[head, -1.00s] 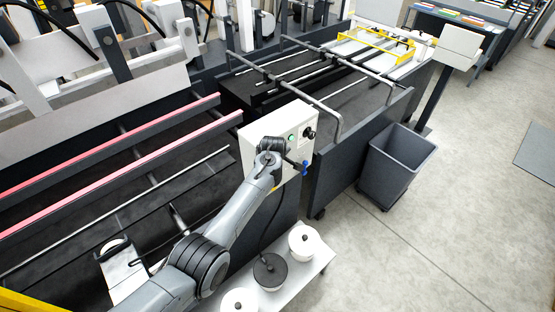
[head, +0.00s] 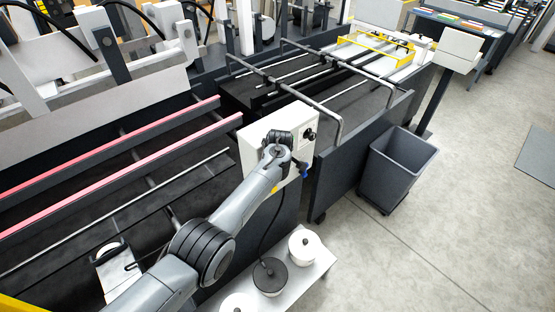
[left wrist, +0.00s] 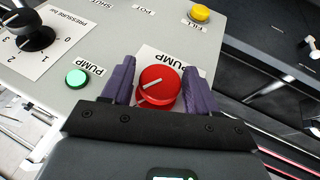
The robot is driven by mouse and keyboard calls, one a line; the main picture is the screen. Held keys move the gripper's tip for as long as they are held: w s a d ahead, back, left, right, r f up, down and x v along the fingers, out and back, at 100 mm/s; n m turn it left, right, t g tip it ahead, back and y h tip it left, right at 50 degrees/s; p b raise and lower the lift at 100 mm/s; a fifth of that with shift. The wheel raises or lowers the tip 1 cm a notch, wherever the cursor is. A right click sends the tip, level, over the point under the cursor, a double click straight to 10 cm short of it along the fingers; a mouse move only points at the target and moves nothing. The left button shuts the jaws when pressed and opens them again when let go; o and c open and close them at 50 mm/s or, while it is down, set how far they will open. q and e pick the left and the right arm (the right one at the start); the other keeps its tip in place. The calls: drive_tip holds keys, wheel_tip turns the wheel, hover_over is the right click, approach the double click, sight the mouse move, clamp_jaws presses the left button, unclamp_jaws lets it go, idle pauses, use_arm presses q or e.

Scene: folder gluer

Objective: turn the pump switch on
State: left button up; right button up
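The pump switch (left wrist: 158,88) is a round red knob with a white line, beside a PUMP label on a light grey panel in the left wrist view. My left gripper (left wrist: 158,75) has its two purple fingers on either side of the knob. They look open around it, with little or no gap; firm contact cannot be told. In the head view the panel is the front of a white control box (head: 262,128). My arm's wrist hides the red knob there. My right gripper is in neither view.
A green lamp (left wrist: 76,79) labelled PUMP and a black pressure dial (left wrist: 36,38) sit left of the knob. A yellow FILL button (left wrist: 199,12) is near the top. White pots (head: 302,246) stand on a shelf below the box. A grey bin (head: 396,165) stands right.

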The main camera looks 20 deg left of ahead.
use_arm(q)
drive_tip(key=shift+o, duration=0.4)
drive_tip(key=shift+r, duration=0.1)
drive_tip(key=p+v, duration=0.2)
drive_tip(key=v, duration=0.8)
drive_tip(key=shift+s+r, duration=0.2)
drive_tip(key=shift+r, duration=0.05)
drive_tip(key=shift+d, duration=0.15)
